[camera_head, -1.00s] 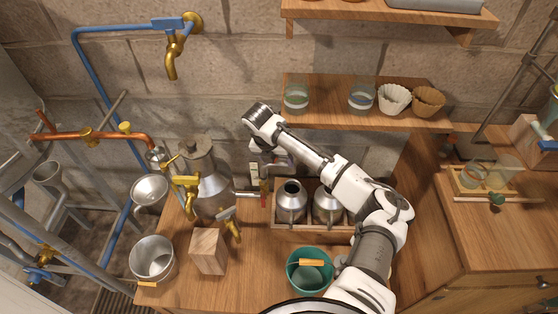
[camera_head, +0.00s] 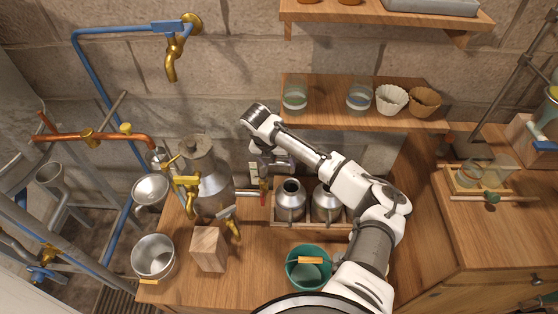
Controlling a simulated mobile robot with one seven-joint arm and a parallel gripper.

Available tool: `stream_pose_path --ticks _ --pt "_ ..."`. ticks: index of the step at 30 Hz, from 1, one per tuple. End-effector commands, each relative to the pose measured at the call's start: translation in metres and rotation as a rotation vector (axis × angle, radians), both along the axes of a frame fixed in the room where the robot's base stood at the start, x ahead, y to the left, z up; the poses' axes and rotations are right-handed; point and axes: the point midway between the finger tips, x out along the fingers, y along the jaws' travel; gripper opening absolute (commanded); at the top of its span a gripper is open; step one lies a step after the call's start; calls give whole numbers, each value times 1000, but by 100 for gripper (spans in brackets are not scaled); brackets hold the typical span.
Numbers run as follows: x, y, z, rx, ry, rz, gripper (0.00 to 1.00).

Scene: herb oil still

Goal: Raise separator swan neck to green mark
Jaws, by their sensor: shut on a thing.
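The separator (camera_head: 212,185) is a steel can with brass taps on the left of the bench. A thin, pale pipe (camera_head: 246,193) runs from its right side toward my gripper; it appears to be the swan neck. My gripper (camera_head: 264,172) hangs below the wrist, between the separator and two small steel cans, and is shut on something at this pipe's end. The fingers are small and partly hidden, so the exact grip is unclear. A pale upright plate (camera_head: 253,171) stands just beside the gripper, with a red part (camera_head: 263,192) below. I cannot make out a green mark.
Two small steel cans (camera_head: 290,200) stand in a wooden tray right of the gripper. A wooden block (camera_head: 209,249) and a teal bucket (camera_head: 308,268) stand in front. A shelf (camera_head: 330,117) with jars is above. Copper and blue pipes fill the left.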

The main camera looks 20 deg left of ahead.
Motion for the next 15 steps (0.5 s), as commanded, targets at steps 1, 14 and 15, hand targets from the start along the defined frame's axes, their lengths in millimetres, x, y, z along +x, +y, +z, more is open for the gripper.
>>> stream_pose_path --ticks 1,14,15 --pt "38 26 132 209 -165 -11 47" --pt "39 25 138 210 -159 -19 0" --pt "39 24 137 210 -158 -21 0"
